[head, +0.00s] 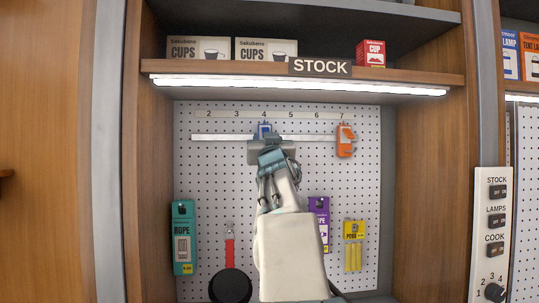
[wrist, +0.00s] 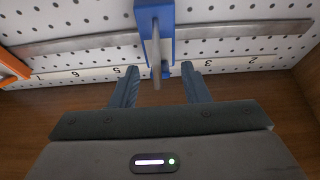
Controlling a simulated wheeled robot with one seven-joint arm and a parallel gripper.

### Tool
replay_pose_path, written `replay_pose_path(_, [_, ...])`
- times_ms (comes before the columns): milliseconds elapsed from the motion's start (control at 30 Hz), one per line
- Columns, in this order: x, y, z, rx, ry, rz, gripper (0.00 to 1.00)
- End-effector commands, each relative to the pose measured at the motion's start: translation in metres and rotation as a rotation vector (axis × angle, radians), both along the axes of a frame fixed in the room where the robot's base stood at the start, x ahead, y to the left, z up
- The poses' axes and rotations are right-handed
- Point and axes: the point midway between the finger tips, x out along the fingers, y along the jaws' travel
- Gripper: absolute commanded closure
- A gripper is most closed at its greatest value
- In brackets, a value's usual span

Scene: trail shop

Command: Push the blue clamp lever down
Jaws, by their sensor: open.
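The blue clamp (head: 264,130) sits on a metal rail (head: 220,137) across the pegboard, near the number 4. In the head view my gripper (head: 268,147) covers its lower part. In the wrist view the blue clamp (wrist: 168,30) is at the top middle, with a grey lever-like bar (wrist: 156,60) standing out from it toward the camera. My gripper (wrist: 158,84) is open, its two fingers apart on either side of the clamp in that view. The bar lies between the finger lines. I cannot tell whether anything touches.
An orange clamp (head: 345,141) is on the same rail to the right. Boxed cups (head: 199,48) stand on the shelf above, over a lit strip (head: 300,84). A rope pack (head: 183,238), a purple pack (head: 319,215) and a black pan (head: 230,286) hang below. A switch panel (head: 492,225) is at right.

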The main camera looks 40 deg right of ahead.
Motion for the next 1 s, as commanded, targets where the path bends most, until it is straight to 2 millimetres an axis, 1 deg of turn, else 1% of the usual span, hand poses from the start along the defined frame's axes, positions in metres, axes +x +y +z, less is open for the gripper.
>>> replay_pose_path(33, [-0.007, 0.004, -0.006, 0.001, -0.003, 0.001, 0.58])
replay_pose_path(400, [-0.06, 0.037, -0.036, 0.001, -0.003, 0.002, 0.58])
replay_pose_path(600, [-0.085, 0.052, -0.046, 0.001, -0.003, 0.001, 0.58])
replay_pose_path(800, [-0.096, 0.059, -0.052, 0.0, -0.001, 0.001, 0.58])
replay_pose_path(1000, [-0.098, 0.061, -0.052, 0.0, -0.001, 0.002, 0.58])
